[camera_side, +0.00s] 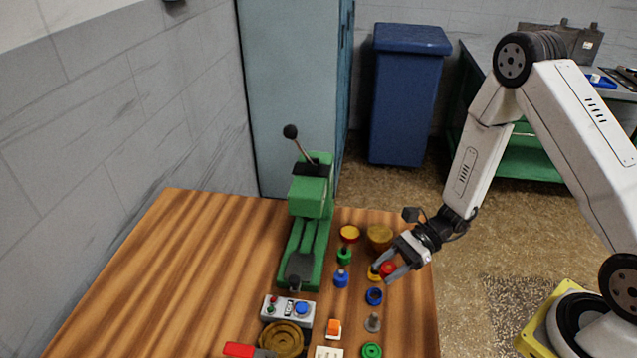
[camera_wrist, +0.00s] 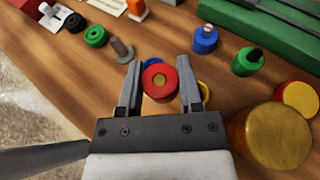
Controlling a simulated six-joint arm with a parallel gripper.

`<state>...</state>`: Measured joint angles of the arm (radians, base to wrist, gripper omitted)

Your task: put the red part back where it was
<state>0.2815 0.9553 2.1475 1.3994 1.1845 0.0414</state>
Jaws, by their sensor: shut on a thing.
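The red part (camera_wrist: 149,80) is round with a gold-coloured centre in the wrist view. It sits between the two fingers of my gripper (camera_wrist: 159,64), which is shut on it. In the side view the red part (camera_side: 388,268) shows between the fingers of my gripper (camera_side: 383,273), over the right side of the table. A yellow part (camera_side: 373,273) and a blue ring (camera_side: 374,296) are close by. In the wrist view, the yellow part (camera_wrist: 204,91) and the blue ring (camera_wrist: 156,60) are partly hidden by the red part and a finger. The height above the table is hard to tell.
A green press (camera_side: 310,200) stands left of my gripper on the wooden table (camera_side: 180,270). Near it are a blue part (camera_side: 341,279), a green part (camera_side: 344,256), a gold cylinder (camera_side: 379,236), a grey peg (camera_side: 373,322) and a control box (camera_side: 287,309). The table's left side is clear.

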